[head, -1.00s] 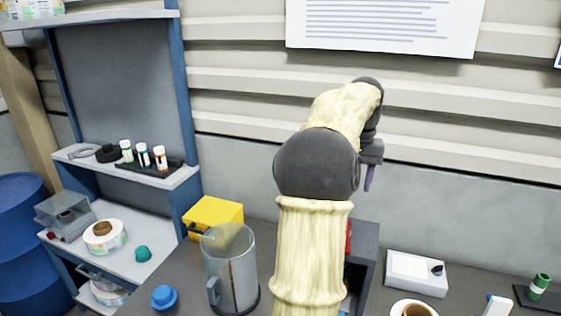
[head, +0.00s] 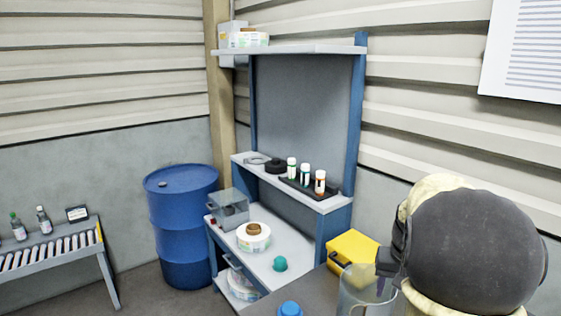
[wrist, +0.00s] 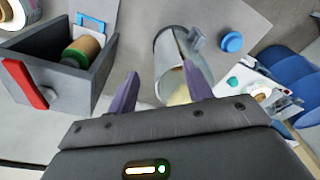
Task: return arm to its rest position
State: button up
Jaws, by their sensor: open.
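My arm fills the lower right of the head view, with its dark rounded joint nearest the camera. My gripper (head: 381,284) shows only in part at the joint's left edge. In the head view the jug (head: 358,292) is partly covered by my arm.
A yellow box (head: 352,252) and a blue cap (head: 290,309) are near the jug. A grey bin (wrist: 62,75) with a red part and a reel stands left in the wrist view. The blue-framed shelf (head: 358,120), blue drum (head: 182,225) and sloped rack (head: 60,250) are further left.

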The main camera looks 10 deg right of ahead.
jog(key=s+a+f+n, duration=0.2)
jog(key=a+f, duration=0.1)
jog(key=a, duration=0.4)
jog(key=s+a+f+n+t, duration=0.1)
jog(key=s+a+f+n, duration=0.1)
jog(key=a, duration=0.6)
jog(key=s+a+f+n, duration=0.2)
jog(key=a+f, duration=0.2)
jog(key=a, duration=0.3)
jog(key=shift+s+a+y, duration=0.15)
jog(key=shift+s+y, duration=0.05)
jog(key=shift+y, duration=0.1)
jog(key=c, duration=0.3)
jog(key=shift+r, duration=0.1)
jog(key=shift+w, duration=0.15)
